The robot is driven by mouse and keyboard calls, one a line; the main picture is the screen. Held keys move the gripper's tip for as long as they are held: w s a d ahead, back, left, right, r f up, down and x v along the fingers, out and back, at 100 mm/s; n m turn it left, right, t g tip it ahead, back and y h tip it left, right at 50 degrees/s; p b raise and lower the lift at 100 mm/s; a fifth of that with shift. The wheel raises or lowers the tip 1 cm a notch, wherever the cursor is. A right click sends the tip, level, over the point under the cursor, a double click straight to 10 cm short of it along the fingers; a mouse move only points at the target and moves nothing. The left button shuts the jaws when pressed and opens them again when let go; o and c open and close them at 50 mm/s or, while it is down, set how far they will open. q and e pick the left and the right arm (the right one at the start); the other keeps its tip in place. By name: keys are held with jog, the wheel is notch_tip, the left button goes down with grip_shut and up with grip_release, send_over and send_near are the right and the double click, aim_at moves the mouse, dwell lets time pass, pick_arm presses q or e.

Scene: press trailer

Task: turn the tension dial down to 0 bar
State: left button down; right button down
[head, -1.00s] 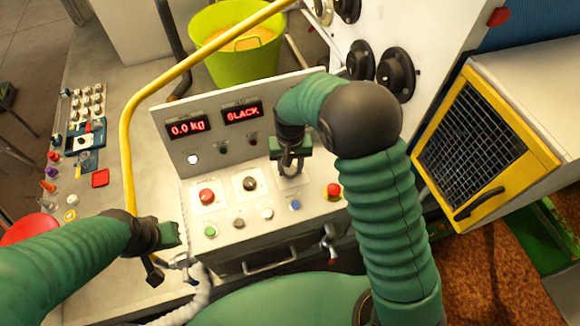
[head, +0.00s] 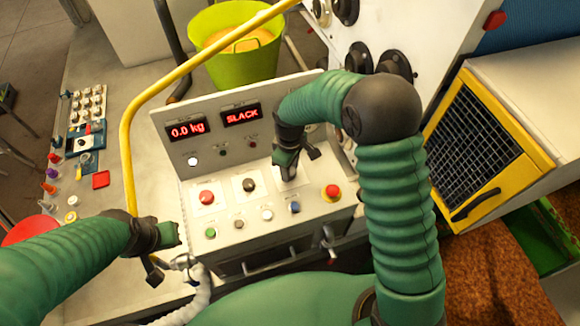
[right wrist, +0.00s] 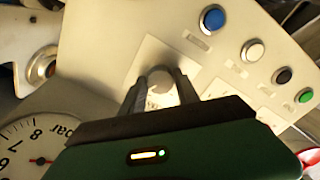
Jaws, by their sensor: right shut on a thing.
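The tension dial (right wrist: 159,80) is a round grey knob on a pale square plate of the sloping control panel (head: 222,220). My right gripper (right wrist: 160,88) has one finger on each side of the dial and is shut on it. In the head view my right gripper (head: 288,172) covers most of the dial. A round gauge marked bar (right wrist: 35,150) is partly in the right wrist view, with a red needle; its reading is cut off. My left gripper (head: 172,236) is left of the panel, away from the dial; its jaws are unclear.
Red displays read 0.0 kg (head: 187,129) and SLACK (head: 241,116). A red button (head: 206,197), a black knob (head: 249,185), an emergency stop (head: 331,192) and a blue button (head: 294,207) are near the dial. A yellow bent bar (head: 128,150) rises beside my left gripper.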

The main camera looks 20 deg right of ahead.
jog(key=n+p, duration=0.1)
jog(key=n, duration=0.3)
jog(key=shift+w+n, duration=0.15)
jog(key=shift+n, duration=0.25)
dwell(0.4)
jog(key=c, duration=1.1)
grip_release()
jog(key=shift+o, duration=1)
jog(key=shift+a, duration=0.1)
jog(key=shift+w+f, duration=0.1)
